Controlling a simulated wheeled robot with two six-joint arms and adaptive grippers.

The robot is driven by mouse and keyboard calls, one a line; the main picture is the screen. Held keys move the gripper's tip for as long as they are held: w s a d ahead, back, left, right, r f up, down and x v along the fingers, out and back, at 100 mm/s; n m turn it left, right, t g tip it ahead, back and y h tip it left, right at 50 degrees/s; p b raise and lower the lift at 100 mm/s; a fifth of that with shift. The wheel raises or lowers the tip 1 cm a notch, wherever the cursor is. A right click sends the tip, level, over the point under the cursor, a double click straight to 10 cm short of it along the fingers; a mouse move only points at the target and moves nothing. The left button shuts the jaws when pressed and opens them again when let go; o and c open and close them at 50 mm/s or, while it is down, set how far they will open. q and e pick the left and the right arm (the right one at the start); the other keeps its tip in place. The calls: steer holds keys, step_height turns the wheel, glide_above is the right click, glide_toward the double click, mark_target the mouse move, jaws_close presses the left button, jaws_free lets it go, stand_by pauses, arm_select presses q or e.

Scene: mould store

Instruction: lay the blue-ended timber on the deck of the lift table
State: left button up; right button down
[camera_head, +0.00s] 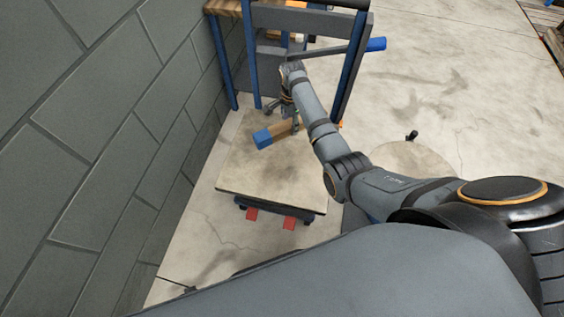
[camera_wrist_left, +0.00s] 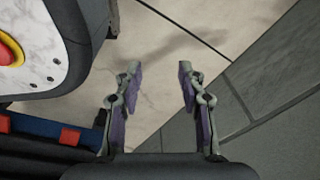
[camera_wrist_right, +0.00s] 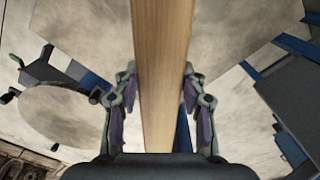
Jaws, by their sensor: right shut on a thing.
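The blue-ended timber (camera_head: 283,131) is a light brown bar, and its blue end (camera_head: 262,138) points left over the deck in the head view. My right gripper (camera_head: 288,110) is shut on it from above; the right wrist view shows the timber (camera_wrist_right: 162,65) between the fingers (camera_wrist_right: 160,90). The deck of the lift table (camera_head: 265,180) is a flat, tan board below the timber, otherwise bare. I cannot tell whether the timber touches it. My left gripper (camera_wrist_left: 159,80) is open and empty in the left wrist view, and is not seen in the head view.
A blue and grey rack (camera_head: 225,60) stands behind the deck, with a grey bar ending in a blue cylinder (camera_head: 376,44) sticking out right. A block wall (camera_head: 90,150) runs along the left. Red parts (camera_head: 290,223) show under the deck's front. Open floor (camera_head: 450,80) lies right.

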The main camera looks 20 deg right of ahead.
steer(key=shift+w+d+f+m+b, duration=0.5)
steer(key=shift+w+f+m, duration=0.25)
steer(key=shift+m, duration=0.25)
steer(key=shift+w+d+r+m+b, duration=0.1)
steer(key=shift+w+m+b, duration=0.15)
steer(key=shift+m, duration=0.35)
steer(key=shift+w+r+m, duration=0.1)
steer(key=shift+m, duration=0.3)
steer(key=s+a+f, duration=0.8)
steer(key=s+a, duration=0.1)
steer(key=shift+f+b, duration=0.35)
steer(key=shift+b, duration=0.05)
steer(key=shift+s+a+f, duration=0.15)
steer(key=f, duration=0.1)
steer(key=f+b, duration=0.1)
steer(key=f, duration=0.1)
steer(key=shift+s+a+f, duration=0.25)
steer(key=shift+s, duration=0.05)
arm_select(q)
steer(key=w, duration=0.5)
steer(key=shift+d, duration=0.35)
arm_select(e)
steer(key=shift+f, duration=0.2)
